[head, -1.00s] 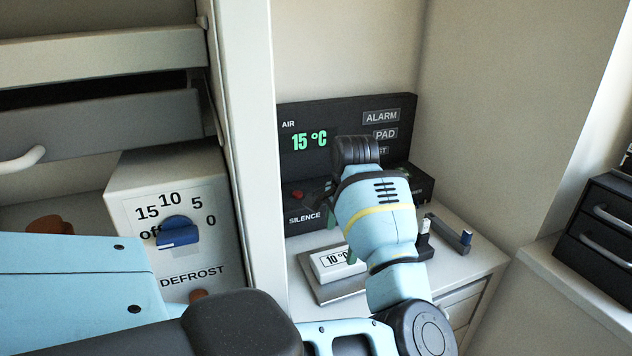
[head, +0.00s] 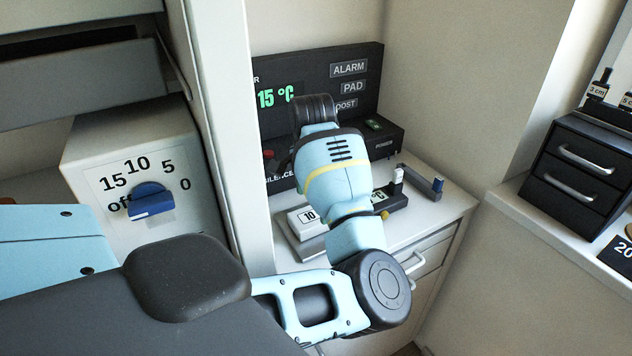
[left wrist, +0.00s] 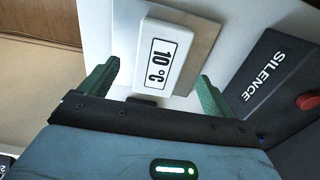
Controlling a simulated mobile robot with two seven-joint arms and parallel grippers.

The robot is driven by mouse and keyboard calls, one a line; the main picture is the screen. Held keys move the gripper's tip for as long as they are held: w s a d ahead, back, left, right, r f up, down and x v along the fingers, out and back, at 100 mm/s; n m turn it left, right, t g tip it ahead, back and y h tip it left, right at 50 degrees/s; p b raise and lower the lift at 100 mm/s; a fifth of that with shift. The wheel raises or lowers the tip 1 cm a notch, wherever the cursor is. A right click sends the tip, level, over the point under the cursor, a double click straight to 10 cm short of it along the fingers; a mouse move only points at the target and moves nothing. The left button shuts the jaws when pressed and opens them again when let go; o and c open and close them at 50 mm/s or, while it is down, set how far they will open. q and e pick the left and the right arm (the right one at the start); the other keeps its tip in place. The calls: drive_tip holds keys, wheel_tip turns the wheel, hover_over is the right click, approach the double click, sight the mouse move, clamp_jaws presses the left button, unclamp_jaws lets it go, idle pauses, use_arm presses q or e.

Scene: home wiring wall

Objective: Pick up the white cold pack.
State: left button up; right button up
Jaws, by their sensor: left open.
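The white cold pack (head: 303,219), labelled 10, lies on a grey metal plate (head: 283,237) on the counter, partly hidden behind my left arm in the head view. In the left wrist view the cold pack (left wrist: 148,75) shows its 10 °C label, with the grey plate (left wrist: 205,30) under it. My left gripper (left wrist: 159,72) is open, its green fingers to either side of the pack's near end, with gaps visible. I cannot tell the height between fingertips and pack. In the head view the fingers are hidden by my wrist. My right gripper is not in view.
A black control panel (head: 290,65) reading 15 °C stands behind the plate. A white cabinet post (head: 222,110) and a defrost dial box (head: 95,150) are to the left. Small dark holders (head: 437,188) stand right of my arm. A black drawer unit (head: 590,150) is further right.

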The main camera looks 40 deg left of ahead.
sight(316, 213)
use_arm(q)
drive_tip(key=f, duration=0.4)
drive_tip(key=shift+w+d+f, duration=0.1)
drive_tip(key=shift+w, duration=0.3)
drive_tip(key=shift+f, duration=0.45)
drive_tip(key=shift+c, duration=0.9)
drive_tip(key=c, duration=1)
drive_tip(key=shift+c, duration=0.2)
drive_tip(key=shift+r, duration=0.1)
